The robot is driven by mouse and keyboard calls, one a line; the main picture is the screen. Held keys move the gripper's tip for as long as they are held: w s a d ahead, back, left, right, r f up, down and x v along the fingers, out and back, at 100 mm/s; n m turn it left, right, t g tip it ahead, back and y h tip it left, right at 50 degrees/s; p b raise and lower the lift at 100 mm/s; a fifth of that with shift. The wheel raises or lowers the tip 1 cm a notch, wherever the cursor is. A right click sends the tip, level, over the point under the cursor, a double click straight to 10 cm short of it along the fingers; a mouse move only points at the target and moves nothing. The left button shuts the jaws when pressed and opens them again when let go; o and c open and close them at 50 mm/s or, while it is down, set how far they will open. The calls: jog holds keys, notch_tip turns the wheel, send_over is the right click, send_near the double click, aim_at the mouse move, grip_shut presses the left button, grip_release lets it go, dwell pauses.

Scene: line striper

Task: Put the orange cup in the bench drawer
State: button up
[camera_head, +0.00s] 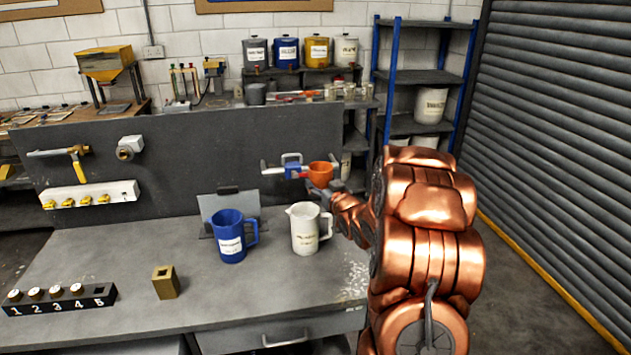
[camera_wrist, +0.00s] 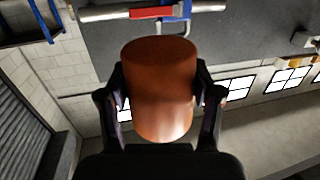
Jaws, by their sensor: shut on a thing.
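The orange cup (camera_head: 321,172) is held in my gripper (camera_head: 318,184) in front of the grey back panel, above the back right of the bench. In the wrist view the cup (camera_wrist: 160,90) fills the middle, and my gripper (camera_wrist: 160,98) has one finger on each side of it, shut on it. The bench drawer (camera_head: 285,337) is under the bench's front edge, with a pale bar handle. Its front is cut off by the bottom of the head view, and its inside does not show.
A blue jug (camera_head: 229,240) and a white jug (camera_head: 305,228) stand on the bench top (camera_head: 200,295). A brass block (camera_head: 165,283) and a numbered black rack (camera_head: 60,299) are at the left. A blue and red fixture (camera_head: 290,170) is by the cup. The front middle of the bench is clear.

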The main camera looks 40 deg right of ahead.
jog(key=w+a+r+y, duration=0.1)
jog(key=w+a+r, duration=0.1)
jog(key=a, duration=0.9)
jog(key=w+a+r+n+y, duration=0.1)
jog(key=w+a+r, duration=0.2)
jog(key=a, duration=0.8)
jog(key=w+a+r+n+y, duration=0.1)
jog(key=w+a, duration=0.4)
jog(key=a, duration=0.5)
jog(key=shift+a+r, duration=0.4)
jog(key=shift+r, duration=0.3)
jog(key=shift+w, duration=0.1)
